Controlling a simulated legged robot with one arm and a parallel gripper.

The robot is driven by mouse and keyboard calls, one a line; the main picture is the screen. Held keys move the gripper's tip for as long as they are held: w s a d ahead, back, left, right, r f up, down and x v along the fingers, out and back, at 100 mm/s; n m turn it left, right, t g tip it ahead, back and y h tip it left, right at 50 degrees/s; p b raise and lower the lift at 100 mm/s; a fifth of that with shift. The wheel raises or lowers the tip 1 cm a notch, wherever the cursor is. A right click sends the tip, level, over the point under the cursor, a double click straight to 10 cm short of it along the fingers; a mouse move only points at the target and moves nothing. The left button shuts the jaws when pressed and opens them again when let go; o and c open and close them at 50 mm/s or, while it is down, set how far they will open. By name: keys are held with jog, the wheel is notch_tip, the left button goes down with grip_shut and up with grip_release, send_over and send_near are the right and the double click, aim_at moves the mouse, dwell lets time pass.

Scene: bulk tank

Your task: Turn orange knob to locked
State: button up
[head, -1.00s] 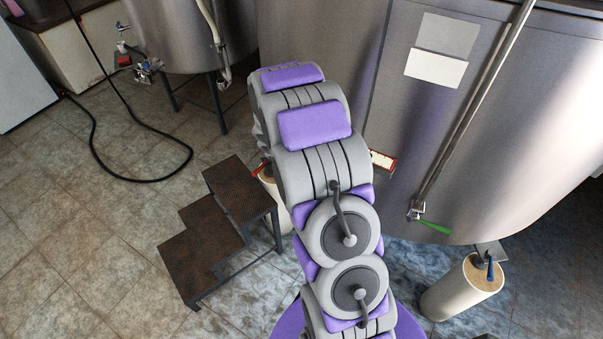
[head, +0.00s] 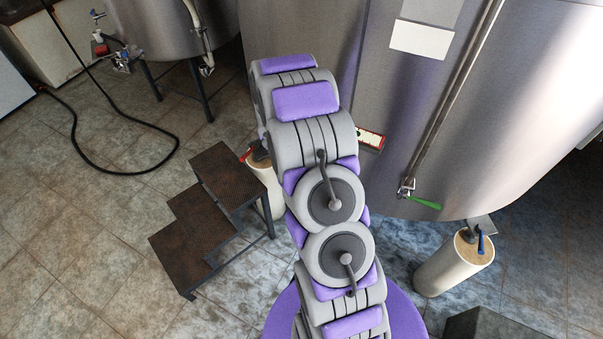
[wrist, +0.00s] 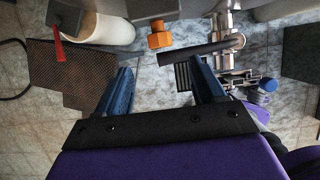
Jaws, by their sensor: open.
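The orange knob (wrist: 159,36) shows in the wrist view at the upper middle, on a dark fitting. It lies beyond the fingertips, a little above the gap between them and apart from both. My gripper (wrist: 165,80) is open and empty, with two blue fingers spread apart. In the head view my own arm hides the knob and my gripper.
Metal pipework (wrist: 232,50) is close right of the knob. Brown steps (head: 205,215) stand left of my arm. A white cylinder (head: 455,262) stands at right.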

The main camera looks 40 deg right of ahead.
jog(key=b+x, duration=0.3)
jog(key=x, duration=0.8)
jog(key=c, duration=1)
jog(key=shift+b, duration=0.3)
jog(key=shift+c, duration=0.2)
